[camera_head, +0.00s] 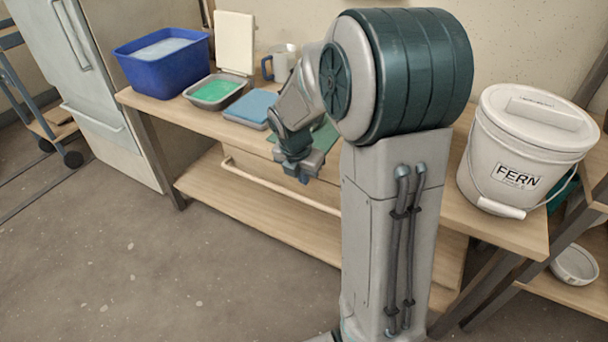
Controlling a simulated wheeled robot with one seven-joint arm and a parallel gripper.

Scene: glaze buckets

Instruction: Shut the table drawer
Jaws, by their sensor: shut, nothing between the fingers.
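The wooden table (200,117) runs along the wall. Below its top is a wooden drawer front (247,158) with a long pale bar handle (270,186). My arm hides the drawer's right part, and I cannot tell how far the drawer stands out. My gripper (298,177) points down at the table's front edge, over or just in front of the drawer. Its fingers look shut and empty. I cannot tell whether it touches the drawer.
On the table are a blue tub (163,75), a tray with green contents (214,91), a blue-lidded box (250,107), a mug (282,63) and a white FERN bucket (528,145). A lower shelf (235,210) sits beneath. The floor (130,260) in front is clear.

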